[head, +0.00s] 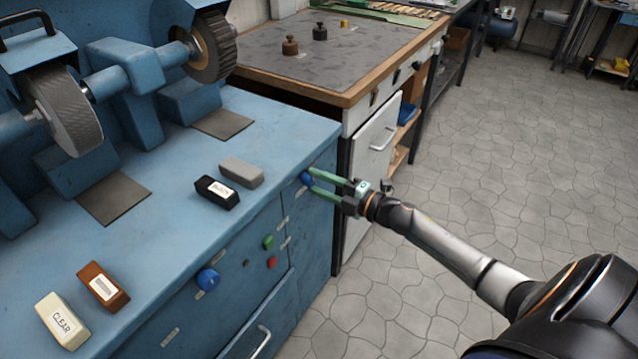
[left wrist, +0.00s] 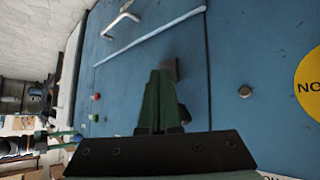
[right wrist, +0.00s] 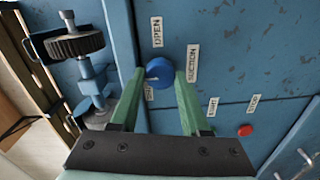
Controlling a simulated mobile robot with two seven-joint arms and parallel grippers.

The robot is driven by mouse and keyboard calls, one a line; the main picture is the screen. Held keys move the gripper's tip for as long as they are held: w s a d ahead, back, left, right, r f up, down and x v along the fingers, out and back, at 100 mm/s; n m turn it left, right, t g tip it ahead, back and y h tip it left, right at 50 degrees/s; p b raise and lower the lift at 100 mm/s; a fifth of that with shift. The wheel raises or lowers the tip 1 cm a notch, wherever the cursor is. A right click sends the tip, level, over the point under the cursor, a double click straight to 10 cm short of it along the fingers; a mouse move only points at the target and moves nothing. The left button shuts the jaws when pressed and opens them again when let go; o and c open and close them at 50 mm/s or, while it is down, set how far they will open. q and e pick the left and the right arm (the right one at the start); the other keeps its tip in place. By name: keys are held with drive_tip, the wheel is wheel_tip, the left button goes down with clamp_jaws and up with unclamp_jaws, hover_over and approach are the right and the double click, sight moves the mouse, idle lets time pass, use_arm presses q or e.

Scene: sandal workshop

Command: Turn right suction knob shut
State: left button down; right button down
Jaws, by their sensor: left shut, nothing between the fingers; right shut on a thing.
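The right suction knob (head: 306,178) is a round blue knob on the front face of the blue machine cabinet, near its right end. My right gripper (head: 310,183) is shut on it, with one green fingertip on each side. A third label by the knob is mostly hidden. No pointer mark on the knob can be made out. My left gripper (left wrist: 162,85) is shut and empty in front of a blue panel, outside the head view.
Another blue knob (head: 207,279), a green button (head: 268,242) and a red button (head: 272,262) are on the same cabinet front. Several compound bars, including a black one (head: 217,192), lie on top below the grinding wheels. A wood-edged bench (head: 335,109) stands behind; floor at right is clear.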

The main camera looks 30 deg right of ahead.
idle(0.4)
drive_tip(key=shift+c, duration=1.9)
unclamp_jaws()
drive_tip(key=shift+s, duration=0.15)
drive_tip(key=p+v, duration=0.1)
drive_tip(key=v, duration=1.1)
drive_tip(key=shift+d, duration=0.15)
drive_tip(key=shift+s+r, duration=0.1)
